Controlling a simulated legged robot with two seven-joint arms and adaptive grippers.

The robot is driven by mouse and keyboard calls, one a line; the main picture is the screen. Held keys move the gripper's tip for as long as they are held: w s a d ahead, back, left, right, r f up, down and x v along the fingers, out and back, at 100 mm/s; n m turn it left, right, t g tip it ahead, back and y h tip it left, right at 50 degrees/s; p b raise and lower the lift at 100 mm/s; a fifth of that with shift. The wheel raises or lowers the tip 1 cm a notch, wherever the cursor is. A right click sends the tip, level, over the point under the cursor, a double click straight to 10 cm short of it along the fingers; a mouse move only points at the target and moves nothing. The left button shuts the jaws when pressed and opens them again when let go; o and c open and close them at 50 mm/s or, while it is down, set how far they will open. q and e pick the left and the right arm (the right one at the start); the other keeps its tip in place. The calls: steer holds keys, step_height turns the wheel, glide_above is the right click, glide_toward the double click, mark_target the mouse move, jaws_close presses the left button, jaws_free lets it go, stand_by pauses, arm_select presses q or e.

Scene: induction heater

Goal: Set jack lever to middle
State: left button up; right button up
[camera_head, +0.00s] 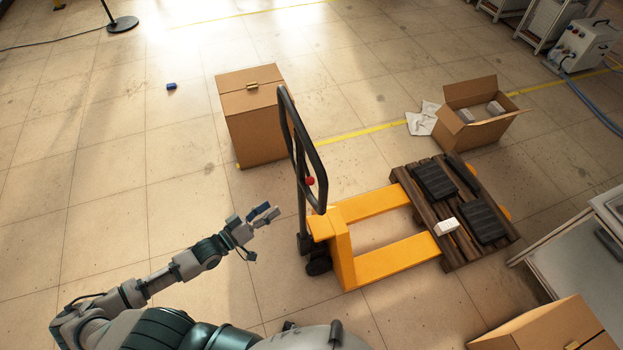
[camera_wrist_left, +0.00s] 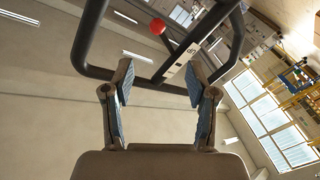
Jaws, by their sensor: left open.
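The pallet jack (camera_head: 343,245) is yellow, with a tall black loop handle (camera_head: 287,115). Its lever has a red knob (camera_head: 309,181) inside the handle frame. The red knob also shows in the left wrist view (camera_wrist_left: 157,26), above the fingers, with the black handle (camera_wrist_left: 88,40) around it. My left gripper (camera_head: 262,217) is left of the jack, apart from the handle. In the left wrist view its two blue-padded fingers (camera_wrist_left: 160,95) are spread with nothing between them. The lever's exact setting is hard to tell. My right gripper is not in view.
A wooden pallet (camera_head: 455,215) with dark slabs and a white block (camera_head: 446,226) sits on the forks. A closed cardboard box (camera_head: 252,118) stands behind the handle. An open box (camera_head: 478,130) is behind the pallet, and another box (camera_head: 555,330) is at lower right.

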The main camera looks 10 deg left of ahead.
mark_target(310, 179)
arm_select(q)
steer(key=x, duration=0.7)
steer(key=p+x, duration=0.1)
steer(key=x, duration=0.7)
steer(key=shift+w+d+r, duration=0.1)
steer(key=shift+d, duration=0.35)
steer(key=shift+w, duration=0.3)
steer(key=shift+d, duration=0.1)
steer(key=shift+c, duration=0.3)
jaws_close()
